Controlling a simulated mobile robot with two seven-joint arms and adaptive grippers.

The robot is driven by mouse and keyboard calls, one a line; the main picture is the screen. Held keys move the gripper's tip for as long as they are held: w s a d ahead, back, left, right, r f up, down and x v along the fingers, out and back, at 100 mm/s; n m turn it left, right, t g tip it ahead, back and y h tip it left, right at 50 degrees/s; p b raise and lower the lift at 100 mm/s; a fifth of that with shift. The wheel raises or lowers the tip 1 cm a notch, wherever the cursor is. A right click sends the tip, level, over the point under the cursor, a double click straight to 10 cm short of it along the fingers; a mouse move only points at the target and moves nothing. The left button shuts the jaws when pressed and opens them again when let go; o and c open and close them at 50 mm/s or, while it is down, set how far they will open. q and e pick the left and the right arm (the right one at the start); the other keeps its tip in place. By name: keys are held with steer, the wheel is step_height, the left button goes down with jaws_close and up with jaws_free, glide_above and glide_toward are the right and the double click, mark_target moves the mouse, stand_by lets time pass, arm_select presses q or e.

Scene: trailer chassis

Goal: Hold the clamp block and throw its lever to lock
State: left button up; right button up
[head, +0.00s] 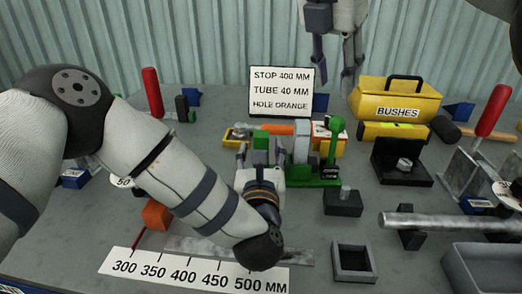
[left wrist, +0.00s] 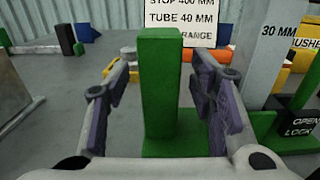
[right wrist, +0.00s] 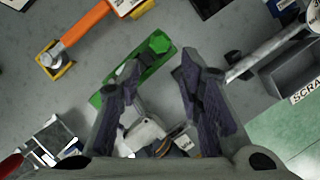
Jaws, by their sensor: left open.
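The green clamp stands near the middle of the bench. My left gripper (left wrist: 163,80) is open around the block (left wrist: 160,85), one finger on each side, with gaps visible. OPEN and LOCK lettering (left wrist: 300,121) shows on a dark plate at right. My right gripper (head: 336,75) hangs above and behind the clamp. In the right wrist view its fingers (right wrist: 160,80) are apart and empty, with the green lever top (right wrist: 158,44) beyond them.
A grey post (head: 302,142) marked 30 MM stands beside the block. An orange-handled tool (head: 265,130) lies behind. A sign (head: 281,91), yellow BUSHES box (head: 395,104), dark block (head: 343,202) and steel tube (head: 450,221) surround the clamp. A ruler plate (head: 190,274) lies in front.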

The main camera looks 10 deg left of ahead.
arm_select(q)
steer(key=shift+w, duration=0.35)
jaws_close()
arm_select(e)
steer(key=shift+s+a, duration=0.1)
steer(key=shift+a, duration=0.05)
steer(key=c, duration=0.5)
steer(key=s+a+t, duration=0.1)
steer(key=s+a, duration=0.1)
steer(key=s, duration=0.1)
steer(key=s+a+f+t+h, duration=0.1)
steer(key=s+a, duration=0.2)
steer(key=s+a+f+m+t+h, duration=0.1)
steer(key=s+a, duration=0.1)
steer(key=s, duration=0.1)
steer(key=shift+a+t, duration=0.25)
steer(key=shift+t, duration=0.05)
jaws_close()
steer(key=shift+w, duration=0.1)
